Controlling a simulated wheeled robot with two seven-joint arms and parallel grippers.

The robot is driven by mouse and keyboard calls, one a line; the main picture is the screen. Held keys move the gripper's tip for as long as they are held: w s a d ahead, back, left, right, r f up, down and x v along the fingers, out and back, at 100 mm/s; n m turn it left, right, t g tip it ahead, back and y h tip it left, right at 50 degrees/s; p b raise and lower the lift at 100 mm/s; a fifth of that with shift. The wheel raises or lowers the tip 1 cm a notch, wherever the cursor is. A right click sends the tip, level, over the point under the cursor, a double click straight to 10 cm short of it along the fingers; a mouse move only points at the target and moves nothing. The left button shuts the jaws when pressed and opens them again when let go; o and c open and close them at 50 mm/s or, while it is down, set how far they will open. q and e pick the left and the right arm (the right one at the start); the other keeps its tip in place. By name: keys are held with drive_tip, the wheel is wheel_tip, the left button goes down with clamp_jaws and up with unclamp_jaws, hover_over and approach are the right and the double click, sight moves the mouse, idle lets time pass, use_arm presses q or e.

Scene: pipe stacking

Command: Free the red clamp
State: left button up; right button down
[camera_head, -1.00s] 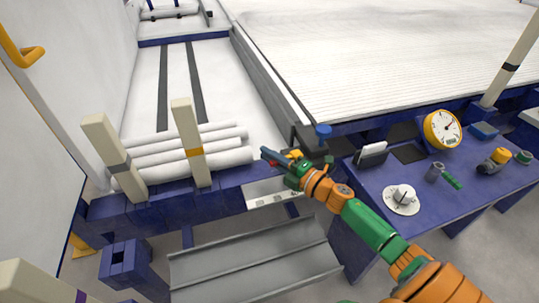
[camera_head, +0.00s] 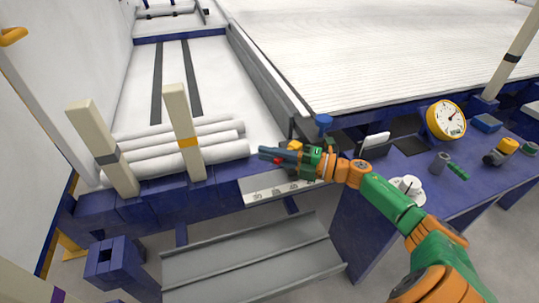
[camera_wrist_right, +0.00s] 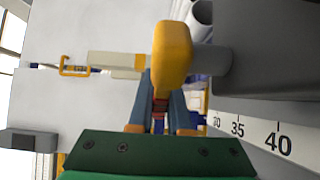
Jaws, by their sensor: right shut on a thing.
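The red clamp (camera_head: 277,160) shows as a small red piece beside my right gripper's fingers at the bench edge. My right gripper (camera_head: 266,153) reaches in from the right. In the right wrist view, the red piece (camera_wrist_right: 160,106) sits between the blue-grey fingers of the gripper (camera_wrist_right: 158,98), which are shut on it. A yellow knob (camera_wrist_right: 172,55) on a grey stem stands just past the fingers and hides part of the view; it also shows in the head view (camera_head: 295,145). Most of the clamp is hidden. My left gripper is not in view.
A white ruler scale (camera_head: 270,188) runs below the gripper. White pipes (camera_head: 215,150) lie at the left behind cream posts (camera_head: 183,130). A grey trough (camera_head: 250,262) is below.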

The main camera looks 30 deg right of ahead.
drive_tip(key=shift+f, duration=0.1)
drive_tip(key=c, duration=0.9)
unclamp_jaws()
drive_tip(key=shift+o, duration=0.2)
drive_tip(key=shift+s+d, duration=0.2)
drive_tip(key=shift+s, duration=0.05)
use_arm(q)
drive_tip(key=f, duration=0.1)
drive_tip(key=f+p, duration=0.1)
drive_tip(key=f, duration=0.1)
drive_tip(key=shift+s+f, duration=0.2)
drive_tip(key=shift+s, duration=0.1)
use_arm(e)
drive_tip(key=v, duration=0.6)
drive_tip(key=shift+s+d, duration=0.15)
drive_tip(key=shift+s, duration=0.05)
